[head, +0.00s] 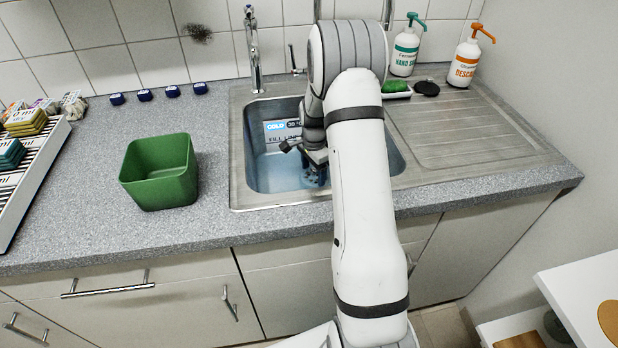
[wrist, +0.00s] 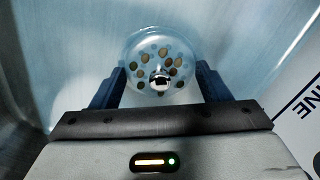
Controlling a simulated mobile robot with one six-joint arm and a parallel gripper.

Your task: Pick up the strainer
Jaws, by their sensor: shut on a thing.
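The strainer (wrist: 160,56) is a round, pale, clear-looking disc with several brownish holes and a small shiny knob at its middle. It sits between the two dark blue fingers of my gripper (wrist: 161,75) in the wrist view, and the gripper is shut on it. In the head view my gripper (head: 314,172) reaches down into the sink basin (head: 265,172), low over the bluish water. There my arm and gripper hide the strainer. I cannot tell whether it touches the basin floor.
A green open bin (head: 160,185) stands on the counter left of the sink. A tap (head: 253,50) rises behind the basin. A ribbed drainboard (head: 465,130) lies to the right, with a white soap bottle (head: 404,52) and a descaler bottle (head: 466,62) behind. A slatted rack (head: 40,155) is far left.

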